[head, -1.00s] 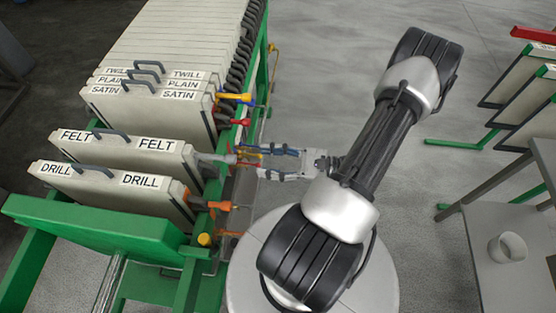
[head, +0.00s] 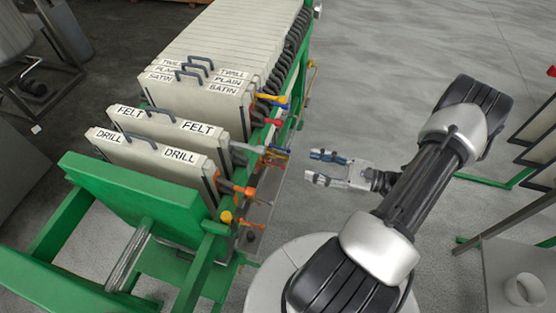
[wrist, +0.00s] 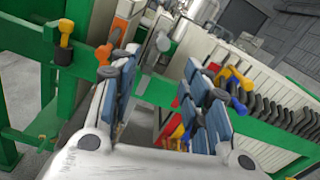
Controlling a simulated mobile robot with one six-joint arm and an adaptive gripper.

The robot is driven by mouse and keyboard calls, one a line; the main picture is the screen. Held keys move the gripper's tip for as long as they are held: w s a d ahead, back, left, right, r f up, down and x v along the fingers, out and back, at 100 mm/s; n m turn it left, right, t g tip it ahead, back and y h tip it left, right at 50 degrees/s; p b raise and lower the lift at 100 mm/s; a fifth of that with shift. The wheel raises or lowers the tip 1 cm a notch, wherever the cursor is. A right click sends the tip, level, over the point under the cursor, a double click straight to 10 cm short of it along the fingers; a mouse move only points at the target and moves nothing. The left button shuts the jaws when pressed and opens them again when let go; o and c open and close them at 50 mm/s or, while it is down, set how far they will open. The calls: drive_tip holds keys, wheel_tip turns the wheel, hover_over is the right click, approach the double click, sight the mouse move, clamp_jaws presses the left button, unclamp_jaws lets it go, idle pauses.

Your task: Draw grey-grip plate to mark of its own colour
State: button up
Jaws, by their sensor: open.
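The grey-grip plate is the pale plate labelled FELT (head: 170,124), standing upright in the green frame between the DRILL and SATIN plates. Its grey grip (head: 245,147) sticks out to the right over the green rail. In the wrist view a grey grip (wrist: 163,42) shows beyond the fingers, beside the orange one. My gripper (head: 313,165) is open and empty, right of the grip and clear of it. In the wrist view its blue-padded fingers (wrist: 160,92) stand apart. I cannot make out a grey mark.
The DRILL plate (head: 160,156) with its orange grip (head: 237,188) stands nearer. The SATIN plate (head: 205,97) and a tight pack stand farther back. A yellow knob (head: 226,217) sits on the green rail. Red, blue and yellow grips crowd beside the grey one.

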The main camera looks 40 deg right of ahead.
sight(265, 150)
drive_tip(key=x, duration=0.6)
drive_tip(key=b+x, duration=0.1)
drive_tip(key=x, duration=1.1)
drive_tip(key=shift+w+d+f, duration=0.1)
drive_tip(key=shift+w+d, duration=0.15)
drive_tip(key=shift+d, duration=0.15)
drive_tip(key=shift+c, duration=0.3)
clamp_jaws()
